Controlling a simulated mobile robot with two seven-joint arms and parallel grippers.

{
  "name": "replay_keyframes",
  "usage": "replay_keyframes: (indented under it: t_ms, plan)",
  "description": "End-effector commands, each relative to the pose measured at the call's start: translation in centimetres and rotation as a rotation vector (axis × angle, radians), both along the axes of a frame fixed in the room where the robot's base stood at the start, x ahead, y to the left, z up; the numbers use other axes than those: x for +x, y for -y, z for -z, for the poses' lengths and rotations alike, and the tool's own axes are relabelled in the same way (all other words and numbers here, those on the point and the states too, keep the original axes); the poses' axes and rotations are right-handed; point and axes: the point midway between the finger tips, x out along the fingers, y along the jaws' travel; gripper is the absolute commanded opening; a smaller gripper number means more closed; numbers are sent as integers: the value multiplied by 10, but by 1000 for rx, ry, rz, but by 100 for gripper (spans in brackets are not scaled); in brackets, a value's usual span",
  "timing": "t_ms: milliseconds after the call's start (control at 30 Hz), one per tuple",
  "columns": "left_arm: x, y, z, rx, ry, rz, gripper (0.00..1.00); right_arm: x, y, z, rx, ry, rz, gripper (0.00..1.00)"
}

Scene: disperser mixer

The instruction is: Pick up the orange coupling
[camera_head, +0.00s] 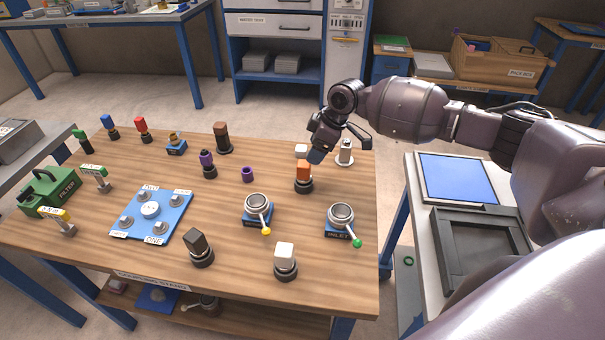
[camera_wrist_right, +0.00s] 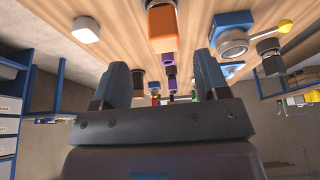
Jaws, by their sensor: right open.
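The orange coupling (camera_head: 303,170) stands upright in a dark round base on the right part of the wooden table. My right gripper (camera_head: 335,148) is open and empty, above the table just behind and to the right of the orange coupling. In the right wrist view the orange coupling (camera_wrist_right: 162,28) shows at the top centre, beyond the gap between the two open fingers (camera_wrist_right: 163,80) and apart from them. My left gripper is not in view.
A white-topped piece (camera_head: 345,150) and a small white block (camera_head: 301,149) stand close to the gripper. A purple ring (camera_head: 247,174), two valve-like cups (camera_head: 257,203) (camera_head: 341,214) and a white-topped coupling (camera_head: 285,258) are nearby. A blue plate (camera_head: 152,213) lies further left.

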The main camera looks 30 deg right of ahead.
Motion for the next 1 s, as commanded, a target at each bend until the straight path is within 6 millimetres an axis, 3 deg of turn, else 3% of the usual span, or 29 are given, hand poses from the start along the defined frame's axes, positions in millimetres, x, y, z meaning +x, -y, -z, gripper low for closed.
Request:
replay_keyframes:
  t_ms: [133,467,700,1000]
  plan:
    - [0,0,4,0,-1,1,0,5,-8,22,2,-3,0,68]
    - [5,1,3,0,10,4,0,10,-19,41,1,-1,-2,68]
    - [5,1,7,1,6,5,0,17,-33,71,2,-3,0,68]
    - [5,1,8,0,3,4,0,19,-35,75,1,0,0,68]
